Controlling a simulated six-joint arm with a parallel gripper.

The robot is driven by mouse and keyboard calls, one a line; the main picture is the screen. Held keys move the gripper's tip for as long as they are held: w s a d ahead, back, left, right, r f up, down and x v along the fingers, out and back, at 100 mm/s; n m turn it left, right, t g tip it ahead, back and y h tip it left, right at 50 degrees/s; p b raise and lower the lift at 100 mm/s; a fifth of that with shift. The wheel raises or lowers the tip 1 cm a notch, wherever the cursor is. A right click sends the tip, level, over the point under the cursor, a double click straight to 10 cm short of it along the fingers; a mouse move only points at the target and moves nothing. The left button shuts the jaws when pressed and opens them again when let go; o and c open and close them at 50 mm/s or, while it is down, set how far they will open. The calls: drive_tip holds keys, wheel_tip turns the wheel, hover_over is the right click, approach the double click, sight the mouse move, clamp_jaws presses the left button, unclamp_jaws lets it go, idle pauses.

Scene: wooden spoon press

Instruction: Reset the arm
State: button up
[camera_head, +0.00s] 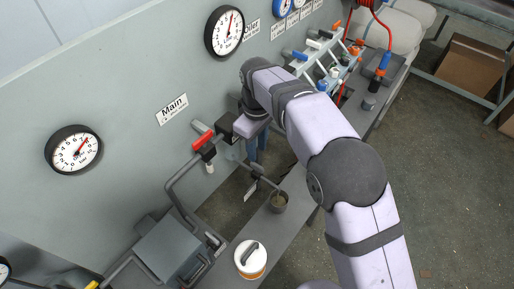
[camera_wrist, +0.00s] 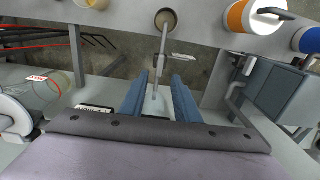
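My arm reaches over from the lower right in the head view, and its gripper (camera_head: 257,155) points down in front of the grey panel by the "Main" label. Only part of its blue fingers shows there, below the wrist. In the wrist view the two blue fingers of my gripper (camera_wrist: 159,82) stand apart. A thin grey rod (camera_wrist: 163,45) shows in line with the gap between them; I cannot tell its distance. No held object is visible.
A red-handled valve (camera_head: 203,139) is on the panel beside my wrist. A grey cup (camera_head: 277,203) and a white-and-orange container (camera_head: 250,272) stand on the narrow ledge below. A grey box-like press (camera_head: 168,248) is at lower left. Gauges (camera_head: 75,149) line the panel.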

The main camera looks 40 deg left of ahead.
drive_tip(key=w+d+r+m, duration=0.1)
drive_tip(key=w+d+m, duration=0.3)
drive_tip(key=d, duration=0.8)
drive_tip(key=w+d+r+m, duration=0.1)
drive_tip(key=w+d+m, duration=0.35)
drive_tip(key=d, duration=0.85)
drive_tip(key=s+d+f+m, duration=0.1)
drive_tip(key=s+d+m, duration=0.4)
drive_tip(key=d, duration=0.5)
drive_tip(key=s+d+f+m, duration=0.2)
drive_tip(key=s+d+m, duration=0.2)
drive_tip(key=s+d, duration=0.5)
drive_tip(key=shift+s+d+f+m, duration=0.25)
drive_tip(key=shift+d+m, duration=0.1)
drive_tip(key=shift+d, duration=0.75)
